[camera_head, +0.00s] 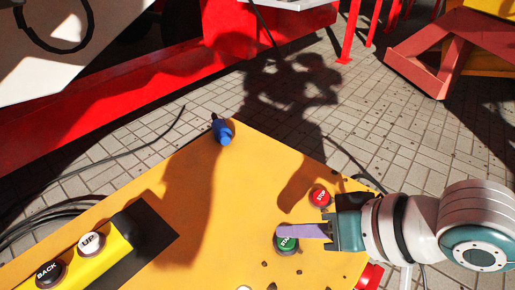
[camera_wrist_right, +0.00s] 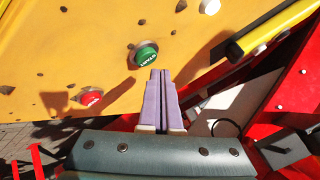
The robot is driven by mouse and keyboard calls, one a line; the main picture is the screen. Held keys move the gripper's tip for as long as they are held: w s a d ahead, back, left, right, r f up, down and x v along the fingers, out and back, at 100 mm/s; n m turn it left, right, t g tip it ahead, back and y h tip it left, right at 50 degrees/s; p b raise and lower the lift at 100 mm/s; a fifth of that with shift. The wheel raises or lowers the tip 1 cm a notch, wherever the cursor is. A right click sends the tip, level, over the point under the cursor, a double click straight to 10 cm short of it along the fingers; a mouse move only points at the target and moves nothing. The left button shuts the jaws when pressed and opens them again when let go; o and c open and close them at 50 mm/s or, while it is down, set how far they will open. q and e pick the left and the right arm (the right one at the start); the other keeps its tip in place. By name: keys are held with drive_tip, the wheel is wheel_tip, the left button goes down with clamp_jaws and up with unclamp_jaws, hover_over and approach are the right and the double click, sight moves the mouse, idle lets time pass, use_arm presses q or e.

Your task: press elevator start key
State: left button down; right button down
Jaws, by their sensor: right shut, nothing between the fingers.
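The green START button (camera_head: 286,245) sits on the yellow panel, partly covered by my right gripper's fingers in the head view. It also shows in the wrist view (camera_wrist_right: 146,56), just beyond the fingertips. My right gripper (camera_head: 280,231) has its purple fingers shut together and empty, also seen in the wrist view (camera_wrist_right: 155,72). Its tips are at the button's edge in the picture; I cannot tell whether they touch it. The red STOP button (camera_head: 320,197) is beside the green one, and also in the wrist view (camera_wrist_right: 91,97). My left gripper is not in view.
The yellow panel (camera_head: 185,205) has small holes and a blue knob (camera_head: 223,131) at its far corner. A yellow control box with BACK (camera_head: 49,272) and UP (camera_head: 91,242) buttons is at left. Another red part (camera_head: 369,277) is near the lower right edge. Red machinery stands behind, over paving.

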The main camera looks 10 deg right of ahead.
drive_tip(key=shift+f, duration=0.15)
idle(0.4)
drive_tip(key=shift+f, duration=0.3)
idle(0.4)
drive_tip(key=shift+f+b, duration=0.45)
drive_tip(key=shift+b, duration=0.05)
drive_tip(key=shift+r, duration=0.15)
idle(0.4)
drive_tip(key=shift+r+p, duration=0.65)
drive_tip(key=shift+p, duration=0.2)
drive_tip(key=shift+r, duration=0.1)
